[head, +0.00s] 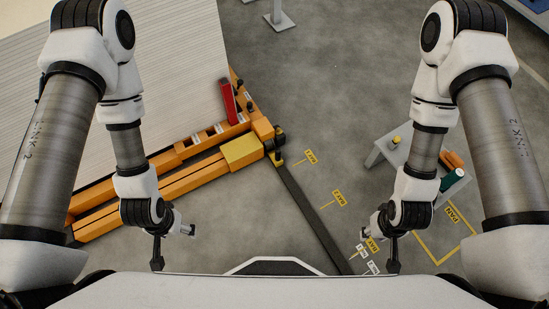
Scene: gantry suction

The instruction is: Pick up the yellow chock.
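My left gripper (157,263) is at the lower left, beneath its wrist and apart from the orange machine. My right gripper (393,265) is at the lower right, near the floor labels in the picture. Both look small, dark and edge-on, so I cannot tell whether their fingers are open. A small yellow piece (279,159) with black beside it sits at the orange machine's corner, by the dark floor rail. Another small yellow object (396,140) stands on the grey side table (383,146). I cannot tell which of these is the chock. Neither gripper touches either one.
The orange machine (185,180) with a yellow box (242,151) and a red part (228,102) fills the left. A dark rail (312,216) crosses the floor. A green item (453,179) and orange item (452,159) are at the side table. Grey floor between is clear.

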